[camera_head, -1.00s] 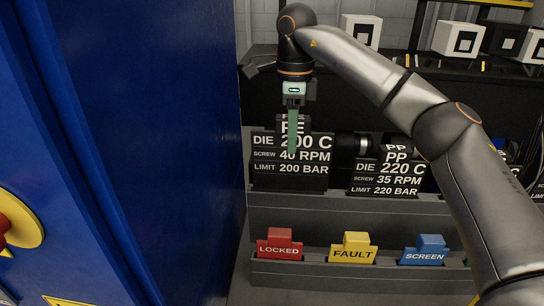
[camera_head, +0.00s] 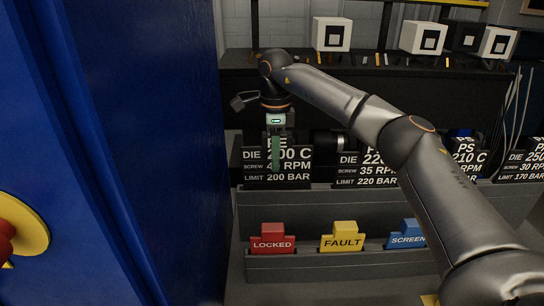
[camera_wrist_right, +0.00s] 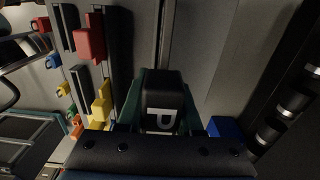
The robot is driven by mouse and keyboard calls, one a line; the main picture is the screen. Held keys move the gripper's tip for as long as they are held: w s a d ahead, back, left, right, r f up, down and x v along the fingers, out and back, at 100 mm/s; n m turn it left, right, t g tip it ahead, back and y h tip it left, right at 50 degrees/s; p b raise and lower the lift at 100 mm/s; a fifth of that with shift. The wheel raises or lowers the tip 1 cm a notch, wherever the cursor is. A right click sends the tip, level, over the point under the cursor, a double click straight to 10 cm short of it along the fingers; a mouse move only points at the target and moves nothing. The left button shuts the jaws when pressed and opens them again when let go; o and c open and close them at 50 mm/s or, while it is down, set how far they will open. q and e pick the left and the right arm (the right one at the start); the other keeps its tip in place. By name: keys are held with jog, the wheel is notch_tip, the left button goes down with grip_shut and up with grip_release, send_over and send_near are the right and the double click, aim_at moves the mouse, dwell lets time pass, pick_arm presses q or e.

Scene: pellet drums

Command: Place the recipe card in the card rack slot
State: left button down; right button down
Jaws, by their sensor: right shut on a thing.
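The recipe card (camera_head: 296,168) is black with white text reading DIE 200 C and LIMIT 200 BAR. It stands roughly upright at the left end of the grey card rack (camera_head: 330,207). My right gripper (camera_head: 275,160) reaches down from above, shut on the card's top tab, with a green finger in front of the text. In the right wrist view the black tab with a white P (camera_wrist_right: 162,100) sits between the green fingers. The card's lower edge and the slot are hidden, so I cannot tell whether it is seated. My left gripper is not in view.
More black cards, including a 220 C card (camera_head: 366,168), stand to the right. A lower tray holds red LOCKED (camera_head: 272,240), yellow FAULT (camera_head: 341,238) and blue SCREEN (camera_head: 407,236) tags. A blue cabinet (camera_head: 150,130) is close on the left. A dark shelf (camera_head: 400,85) lies behind.

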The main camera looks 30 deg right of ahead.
jog(key=shift+f, duration=0.25)
jog(key=shift+d+f, duration=0.1)
jog(key=shift+f, duration=0.15)
jog(key=c, duration=0.6)
grip_release()
jog(key=shift+o, duration=0.2)
notch_tip(320, 180, up, 13)
jog(key=shift+r, duration=0.15)
dwell(0.3)
